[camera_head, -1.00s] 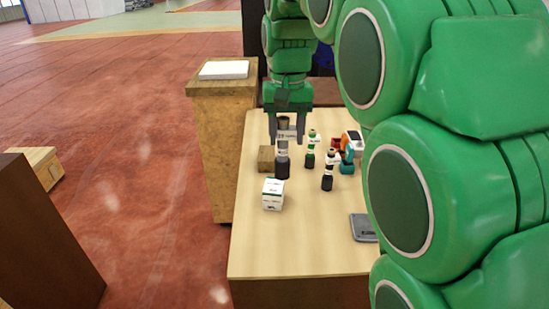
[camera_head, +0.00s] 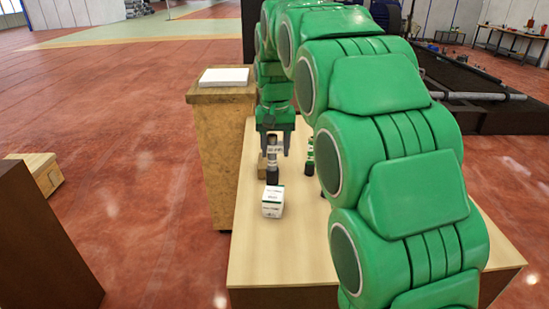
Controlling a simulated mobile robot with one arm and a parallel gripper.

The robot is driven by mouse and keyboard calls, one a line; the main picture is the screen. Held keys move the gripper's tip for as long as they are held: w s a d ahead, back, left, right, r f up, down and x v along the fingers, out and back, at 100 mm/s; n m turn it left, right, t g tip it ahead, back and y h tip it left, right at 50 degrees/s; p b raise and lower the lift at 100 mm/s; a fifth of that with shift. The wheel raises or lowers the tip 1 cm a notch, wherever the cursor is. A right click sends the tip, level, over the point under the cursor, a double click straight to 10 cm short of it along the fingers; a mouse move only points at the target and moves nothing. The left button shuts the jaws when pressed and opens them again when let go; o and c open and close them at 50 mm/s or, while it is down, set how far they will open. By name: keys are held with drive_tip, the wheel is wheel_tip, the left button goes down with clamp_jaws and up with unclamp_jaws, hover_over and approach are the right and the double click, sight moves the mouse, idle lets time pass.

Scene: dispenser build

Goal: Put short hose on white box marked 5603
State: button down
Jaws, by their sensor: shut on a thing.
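My gripper (camera_head: 274,151) is shut on a dark upright cylinder with white label bands (camera_head: 272,168), which I take to be the short hose. Its upper part is partly hidden by the fingers. I cannot tell whether its dark lower end touches the table. The white box (camera_head: 271,209) with green print stands on the table (camera_head: 263,255), just in front of the held hose in this view. Its marking is too small to read. The hose is behind the box and not on top of it.
A bottle with a green and white label (camera_head: 310,157) stands to the right, partly hidden by my arm. A brown pedestal (camera_head: 212,150) bears a white slab (camera_head: 223,77). The table's front left is bare.

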sight(274, 158)
drive_tip(key=shift+w+f, duration=0.2)
drive_tip(key=shift+f, duration=0.05)
drive_tip(key=shift+w+a+f, duration=0.1)
drive_tip(key=shift+w+f, duration=0.1)
drive_tip(key=shift+f, duration=1.55)
drive_tip(key=shift+f, duration=0.1)
drive_tip(key=shift+c, duration=2.4)
unclamp_jaws()
wheel_tip(274, 158, up, 12)
drive_tip(key=shift+r, duration=0.15)
